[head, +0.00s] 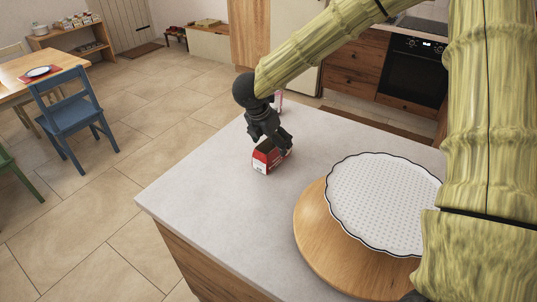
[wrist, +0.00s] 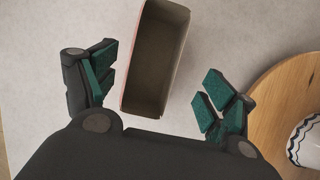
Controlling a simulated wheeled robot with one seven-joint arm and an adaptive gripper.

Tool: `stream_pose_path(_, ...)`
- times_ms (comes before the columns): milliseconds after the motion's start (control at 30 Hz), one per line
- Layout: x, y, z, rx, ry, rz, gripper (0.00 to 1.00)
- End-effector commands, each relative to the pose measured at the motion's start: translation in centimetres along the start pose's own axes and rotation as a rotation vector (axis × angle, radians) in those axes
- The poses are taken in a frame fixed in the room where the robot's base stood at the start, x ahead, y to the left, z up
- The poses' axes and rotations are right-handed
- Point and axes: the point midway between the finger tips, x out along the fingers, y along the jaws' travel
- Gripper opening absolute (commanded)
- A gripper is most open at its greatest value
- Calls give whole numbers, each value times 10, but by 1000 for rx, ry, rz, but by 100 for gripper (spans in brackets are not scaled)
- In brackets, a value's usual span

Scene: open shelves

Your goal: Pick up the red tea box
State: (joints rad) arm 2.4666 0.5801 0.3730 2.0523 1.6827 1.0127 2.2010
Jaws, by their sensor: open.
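The red tea box (head: 263,159) stands on the light grey countertop, partly covered by my gripper in the head view. My gripper (head: 274,147) is right above and at the box. In the wrist view my gripper (wrist: 157,95) is open, with one green-padded finger on each side of the box's near end. Gaps show between both fingers and the box walls, so it is not gripped.
A round wooden board (head: 312,236) with a white scalloped plate (head: 384,203) stands to the right on the countertop (head: 205,190). A pink item (head: 279,99) is behind my gripper. The counter left of the box is clear. A blue chair (head: 72,113) stands on the floor, far left.

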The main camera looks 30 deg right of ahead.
Motion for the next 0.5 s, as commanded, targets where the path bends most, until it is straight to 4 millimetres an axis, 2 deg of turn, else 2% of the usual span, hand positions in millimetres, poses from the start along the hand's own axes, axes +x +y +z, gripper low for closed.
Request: stream_pose_path(500, 32, 4, -5, -3, 1, -2, 84)
